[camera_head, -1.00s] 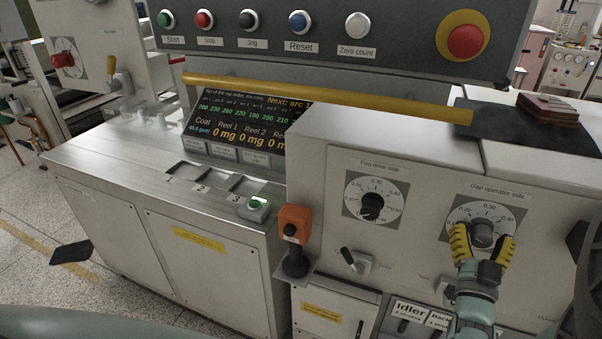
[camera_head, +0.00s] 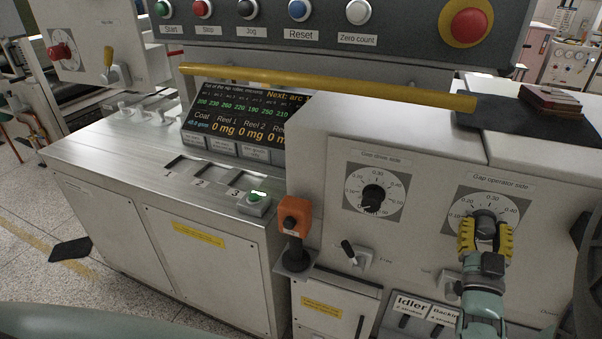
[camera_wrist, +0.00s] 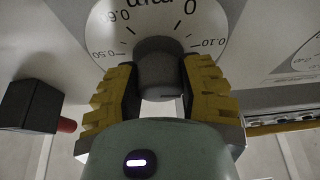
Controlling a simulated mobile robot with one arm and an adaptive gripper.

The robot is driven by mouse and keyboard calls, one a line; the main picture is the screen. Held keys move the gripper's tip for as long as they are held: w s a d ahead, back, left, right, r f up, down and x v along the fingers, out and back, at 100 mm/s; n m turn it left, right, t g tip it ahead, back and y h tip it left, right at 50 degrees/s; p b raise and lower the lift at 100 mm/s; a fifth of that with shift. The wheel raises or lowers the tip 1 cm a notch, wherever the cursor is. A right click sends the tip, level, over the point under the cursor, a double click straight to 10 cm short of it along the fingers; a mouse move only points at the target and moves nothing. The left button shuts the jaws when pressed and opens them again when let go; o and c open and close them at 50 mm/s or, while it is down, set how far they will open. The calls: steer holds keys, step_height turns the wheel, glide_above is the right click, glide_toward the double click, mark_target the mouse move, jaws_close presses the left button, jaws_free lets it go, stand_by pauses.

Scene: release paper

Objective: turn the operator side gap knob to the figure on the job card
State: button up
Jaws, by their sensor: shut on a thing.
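The knob labelled "Gap operator side" (camera_head: 485,223) is a dark round knob on a white dial (camera_head: 513,215) at the right of the machine's front panel. My gripper (camera_head: 485,238), with yellow ridged fingers, is shut on this knob. In the wrist view the grey knob (camera_wrist: 158,68) sits between the two yellow fingers of my gripper (camera_wrist: 160,90). Dial figures near 0, 0.10, 0.50 and 0.60 show there, upside down. The pointer's setting cannot be read. No job card can be made out for certain in these frames.
The "Gap drive side" knob (camera_head: 373,197) is left of my gripper. A small lever (camera_head: 350,250) and an orange-topped control (camera_head: 294,215) stand out further left. A yellow bar (camera_head: 330,86) runs above. A lit screen (camera_head: 235,120) shows coating figures.

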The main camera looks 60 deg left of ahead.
steer(key=o, duration=1.2)
steer(key=v, duration=1.1)
steer(key=shift+s+d+f, duration=0.2)
steer(key=shift+s+d, duration=0.05)
steer(key=shift+d, duration=0.05)
